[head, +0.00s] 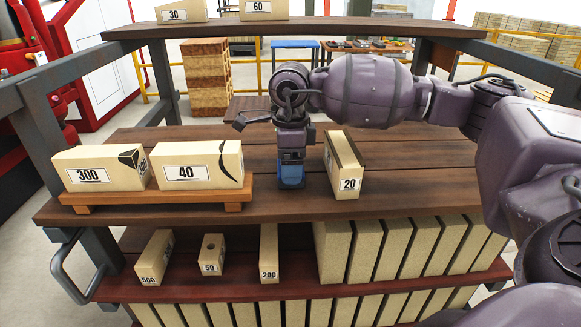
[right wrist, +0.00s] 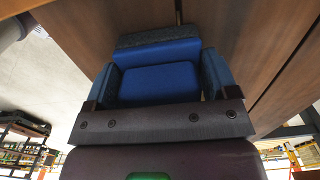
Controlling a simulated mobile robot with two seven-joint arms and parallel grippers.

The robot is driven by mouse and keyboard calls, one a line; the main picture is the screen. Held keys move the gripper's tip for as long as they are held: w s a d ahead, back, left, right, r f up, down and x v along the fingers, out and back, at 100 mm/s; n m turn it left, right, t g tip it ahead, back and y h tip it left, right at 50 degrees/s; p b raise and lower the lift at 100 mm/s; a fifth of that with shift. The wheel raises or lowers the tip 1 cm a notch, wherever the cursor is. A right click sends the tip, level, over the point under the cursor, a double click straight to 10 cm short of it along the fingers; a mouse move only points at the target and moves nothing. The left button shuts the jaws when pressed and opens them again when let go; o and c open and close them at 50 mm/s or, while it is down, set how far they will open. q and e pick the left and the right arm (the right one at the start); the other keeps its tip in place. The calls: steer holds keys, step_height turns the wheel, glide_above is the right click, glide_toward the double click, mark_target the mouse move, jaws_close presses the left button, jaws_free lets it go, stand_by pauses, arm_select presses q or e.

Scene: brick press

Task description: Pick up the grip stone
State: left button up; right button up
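The brick marked 20 (head: 347,170) stands on the table just right of my right gripper (head: 291,184). The bricks marked 300 (head: 88,177) and 40 (head: 187,175) lie on a wooden stand to the left. My right gripper points down at the table with its blue end low, apart from the brick marked 20. My left gripper is out of view.
The wooden stand (head: 155,200) sits at the table's front left. The lower shelf holds bricks marked 500 (head: 153,258), 50 (head: 211,255) and 200 (head: 269,254), with several slabs (head: 395,248) to their right. Bricks marked 30 (head: 180,11) and 60 (head: 263,8) sit on the upper shelf.

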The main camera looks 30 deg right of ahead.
steer(key=c, duration=0.4)
steer(key=shift+r, duration=0.15)
step_height(320, 180, up, 20)
steer(key=b, duration=0.1)
stand_by(0.3)
